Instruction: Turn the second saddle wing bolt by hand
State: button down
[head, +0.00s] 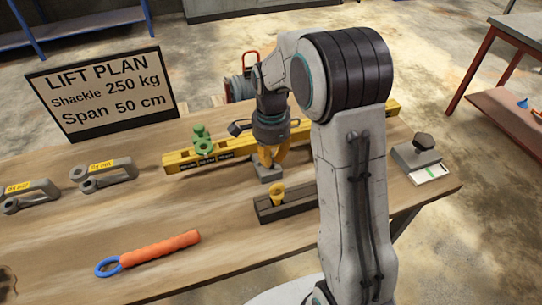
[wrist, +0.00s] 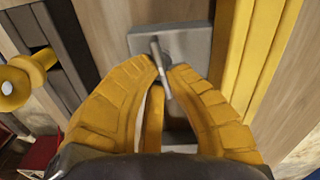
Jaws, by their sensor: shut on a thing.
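My gripper (head: 268,160) points down at the table in front of the yellow beam. Its yellow fingers also fill the wrist view (wrist: 163,72), with their tips closed on a thin grey metal bar (wrist: 158,58), which looks like the wing of a bolt. The bar stands over a grey block (wrist: 190,42), also seen under the fingers in the head view (head: 267,173). A green saddle-like fitting (head: 202,146) sits on the yellow beam (head: 180,163) to the left. The fingers hide the lower part of the bolt, so I cannot tell how it sits.
A dark slotted holder (head: 285,207) with a yellow piece (head: 277,193) stands close in front. Two grey shackles (head: 104,175) lie left, an orange-handled tool (head: 158,249) front left. A sign (head: 104,95) stands behind. A grey device (head: 418,155) is at right. The table's front middle is clear.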

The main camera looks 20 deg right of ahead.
jog(key=shift+r+m, duration=0.15)
jog(key=shift+m, duration=0.75)
jog(key=c, duration=1.3)
grip_release()
jog(key=shift+o, duration=0.2)
notch_tip(320, 180, up, 12)
jog(key=shift+s, duration=0.15)
